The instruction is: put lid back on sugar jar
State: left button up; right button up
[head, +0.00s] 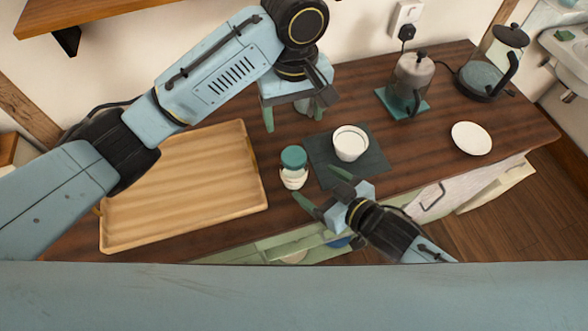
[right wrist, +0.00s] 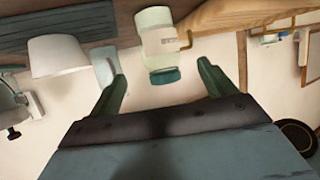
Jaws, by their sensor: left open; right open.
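The sugar jar (head: 293,180) is a small pale jar standing on the counter, right of the tray. Its teal lid (head: 293,157) shows on its top; I cannot tell whether it is fully seated. In the right wrist view, which looks upside down, the jar (right wrist: 154,22) has the lid (right wrist: 165,76) at its lower end in the picture. My right gripper (head: 320,187) is open and empty, in front and right of the jar, its fingers (right wrist: 162,72) pointing toward it. My left gripper (head: 293,115) is open and empty behind the jar, near the wall.
A white cup (head: 350,144) stands on a dark mat (head: 319,150) right of the jar. A wooden tray (head: 215,175) lies left. A grey pot (head: 413,75), a kettle (head: 485,78) and a white plate (head: 471,138) are farther right. A green drawer (head: 285,243) is below the front edge.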

jog(key=shift+v, duration=2.15)
